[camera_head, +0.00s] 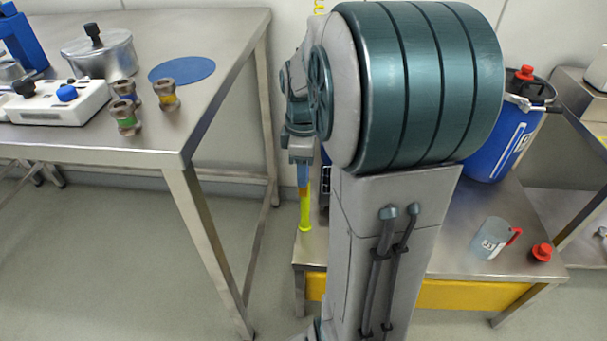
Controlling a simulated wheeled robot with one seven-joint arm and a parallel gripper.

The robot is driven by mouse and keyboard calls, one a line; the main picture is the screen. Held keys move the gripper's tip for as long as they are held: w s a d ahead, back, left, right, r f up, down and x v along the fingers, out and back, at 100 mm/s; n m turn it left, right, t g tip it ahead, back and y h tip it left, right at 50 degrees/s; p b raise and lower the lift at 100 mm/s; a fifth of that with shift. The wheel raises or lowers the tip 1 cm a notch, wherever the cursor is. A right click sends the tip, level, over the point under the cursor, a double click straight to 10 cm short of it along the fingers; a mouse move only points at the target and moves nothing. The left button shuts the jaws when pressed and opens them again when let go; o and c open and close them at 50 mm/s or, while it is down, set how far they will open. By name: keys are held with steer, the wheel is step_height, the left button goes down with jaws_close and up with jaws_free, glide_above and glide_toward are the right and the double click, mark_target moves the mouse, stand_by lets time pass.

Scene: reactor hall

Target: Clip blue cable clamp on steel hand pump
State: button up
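My gripper (303,165) points down just left of my arm's large teal housing, above the left end of the low steel bench. It is small here and partly hidden by my arm, so its finger opening is unclear. Directly below it is a narrow piece, blue and orange at the top, with a long yellow-green stem (305,212) and a flared foot. I cannot tell whether my gripper holds it or whether it stands on the bench. I cannot make out a blue cable clamp or a steel hand pump with certainty; my arm hides much of the bench.
The low bench (450,255) carries a blue drum (505,140), a clear jug (492,240) with red handle and a red cap (542,252). The left steel table (225,50) holds a pot (100,55), a white box (60,108), spools (166,95) and a blue disc (182,70).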

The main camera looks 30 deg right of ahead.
stand_by(0.4)
steer(key=shift+r+p, duration=2.15)
steer(key=shift+r, duration=0.15)
